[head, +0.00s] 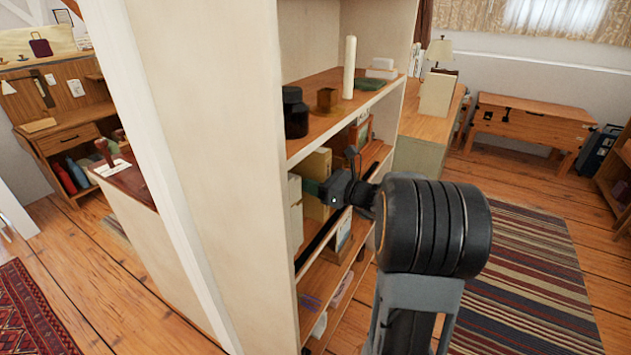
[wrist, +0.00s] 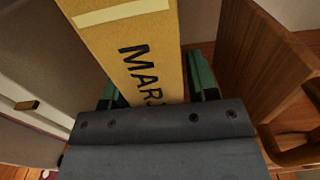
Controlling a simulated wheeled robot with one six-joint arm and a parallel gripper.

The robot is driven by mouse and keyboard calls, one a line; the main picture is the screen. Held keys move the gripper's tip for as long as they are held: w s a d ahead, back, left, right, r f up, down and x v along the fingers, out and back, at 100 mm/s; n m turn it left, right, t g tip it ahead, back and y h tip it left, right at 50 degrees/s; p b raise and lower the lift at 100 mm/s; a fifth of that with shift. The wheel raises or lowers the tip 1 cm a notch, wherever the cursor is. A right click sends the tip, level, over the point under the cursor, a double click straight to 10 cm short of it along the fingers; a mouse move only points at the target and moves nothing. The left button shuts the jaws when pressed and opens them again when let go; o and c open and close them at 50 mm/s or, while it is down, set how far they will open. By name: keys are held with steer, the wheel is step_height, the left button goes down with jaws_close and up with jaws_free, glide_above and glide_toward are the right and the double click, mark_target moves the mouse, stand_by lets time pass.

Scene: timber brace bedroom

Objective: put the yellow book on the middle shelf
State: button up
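The yellow book (head: 317,162) is upright inside the tall cream bookcase (head: 215,150), in the compartment under the board with the candle. My gripper (head: 322,190) reaches in from the right, and its green finger crosses the book's front. In the wrist view the book (wrist: 140,45) has dark lettering and a pale band on its spine.
A white candle (head: 350,67), a black jar (head: 295,112) and a green dish (head: 369,84) stand on the board above. A pale box-like item (head: 295,210) is left of the book. A wooden panel (wrist: 250,60) is close on the right in the wrist view.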

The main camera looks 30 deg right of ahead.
steer(key=shift+o, duration=0.8)
steer(key=shift+r, duration=0.3)
steer(key=p+v, duration=0.1)
steer(key=v, duration=1.1)
steer(key=shift+p, duration=0.3)
steer(key=shift+f, duration=0.15)
steer(key=shift+a, duration=0.1)
